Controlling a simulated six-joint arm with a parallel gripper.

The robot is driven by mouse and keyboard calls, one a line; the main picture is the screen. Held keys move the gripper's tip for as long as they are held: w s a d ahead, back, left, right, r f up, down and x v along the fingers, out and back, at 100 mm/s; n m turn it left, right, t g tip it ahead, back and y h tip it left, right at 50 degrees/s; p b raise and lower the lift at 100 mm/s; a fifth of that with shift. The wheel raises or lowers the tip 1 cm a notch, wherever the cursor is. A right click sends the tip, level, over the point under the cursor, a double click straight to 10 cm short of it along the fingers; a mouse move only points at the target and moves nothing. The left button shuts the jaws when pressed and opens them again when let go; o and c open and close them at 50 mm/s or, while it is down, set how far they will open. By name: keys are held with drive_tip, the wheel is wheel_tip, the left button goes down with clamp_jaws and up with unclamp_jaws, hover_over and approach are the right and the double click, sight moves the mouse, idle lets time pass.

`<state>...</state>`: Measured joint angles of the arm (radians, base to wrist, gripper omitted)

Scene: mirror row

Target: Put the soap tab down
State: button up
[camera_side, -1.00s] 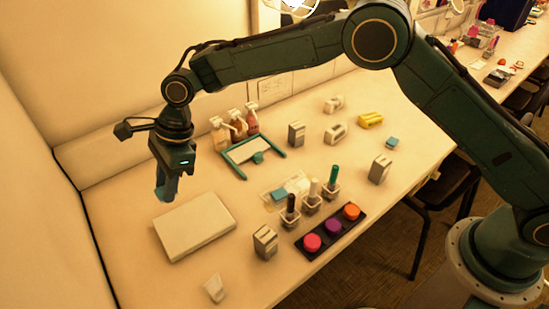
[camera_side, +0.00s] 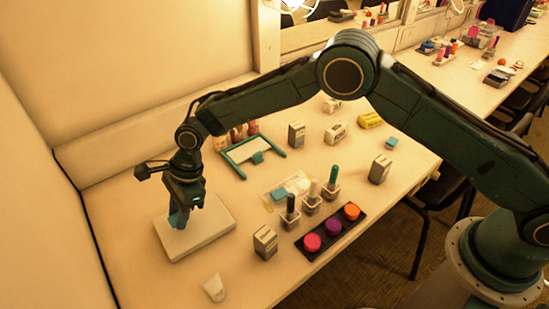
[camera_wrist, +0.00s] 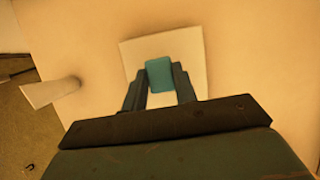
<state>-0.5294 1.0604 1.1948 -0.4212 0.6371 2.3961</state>
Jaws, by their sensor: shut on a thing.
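My gripper (camera_side: 180,217) is over the white square slab (camera_side: 212,240) at the left of the table. In the wrist view my gripper (camera_wrist: 159,84) is shut on a blue soap tab (camera_wrist: 159,73), which shows between its two fingertips. Below it in that view lies the pale slab (camera_wrist: 185,45). In the side view the held tab is mostly hidden by the fingers, and I cannot tell whether it touches the slab. Another blue tab (camera_side: 279,194) lies on a clear tray in the middle, and one more blue tab (camera_side: 391,143) lies at the right.
A white tube (camera_side: 215,288) is near the front edge. A grey-white box (camera_side: 265,242) stands right of the slab. A dark palette with red, purple and orange pots (camera_side: 332,233) and several brush holders are further right. A teal frame (camera_side: 253,158) and bottles stand behind.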

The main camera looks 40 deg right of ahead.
drive_tip(key=shift+f, duration=0.95)
drive_tip(key=o, duration=0.9)
drive_tip(key=shift+f, duration=0.1)
drive_tip(key=shift+o, duration=0.2)
drive_tip(key=v, duration=1.2)
